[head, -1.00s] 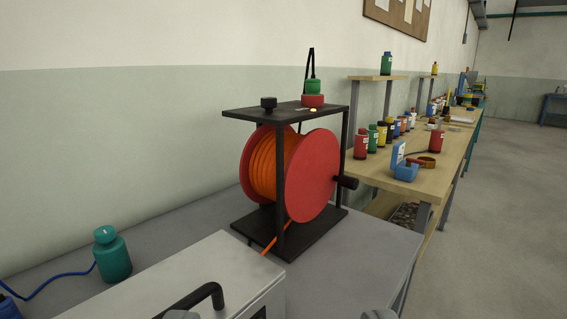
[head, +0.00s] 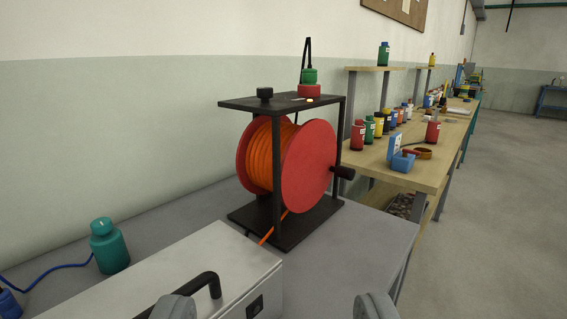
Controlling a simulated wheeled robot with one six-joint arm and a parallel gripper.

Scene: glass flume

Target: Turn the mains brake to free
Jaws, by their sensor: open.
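A cable reel with a red flange (head: 310,166) and orange cable (head: 264,158) sits in a black frame on the grey bench. A black knob (head: 264,93) stands at the left of the frame's top plate (head: 285,103); it looks like the brake, but its setting cannot be read from here. A pale marking or light (head: 309,100) shows on the plate near the red and green plug (head: 310,86). A black crank handle (head: 342,172) sticks out at the right. My gripper (head: 275,306) is open and empty at the bottom edge, well short of the reel.
A grey case (head: 205,268) with a black handle (head: 205,286) lies between my gripper and the reel. A teal bottle (head: 109,248) and blue cable stand at the left. A wooden bench (head: 405,178) with several bottles is behind to the right. Floor at right is clear.

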